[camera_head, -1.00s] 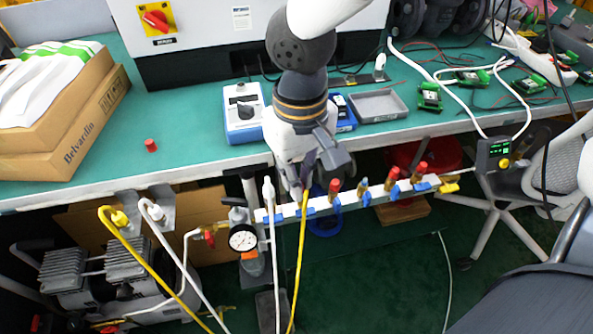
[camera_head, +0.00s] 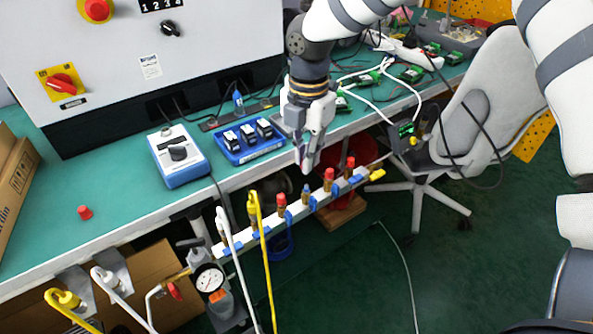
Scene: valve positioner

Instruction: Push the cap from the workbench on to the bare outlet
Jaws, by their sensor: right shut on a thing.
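A small red cap (camera_head: 85,212) sits on the green workbench (camera_head: 130,200) at the left. Along the front edge runs a white manifold bar (camera_head: 268,228) with several outlets. Three carry red caps. The bare outlet (camera_head: 306,199), brass with a bluish tip, stands between the red-capped ones. My right gripper (camera_head: 305,166) points down just above and behind this outlet in the picture. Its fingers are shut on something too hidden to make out. Whether it touches the outlet I cannot tell. My left gripper is not in view.
A white hose (camera_head: 228,240) and a yellow hose (camera_head: 262,240) rise to the bar's left end, near a pressure gauge (camera_head: 210,278). The bench around the loose cap is clear.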

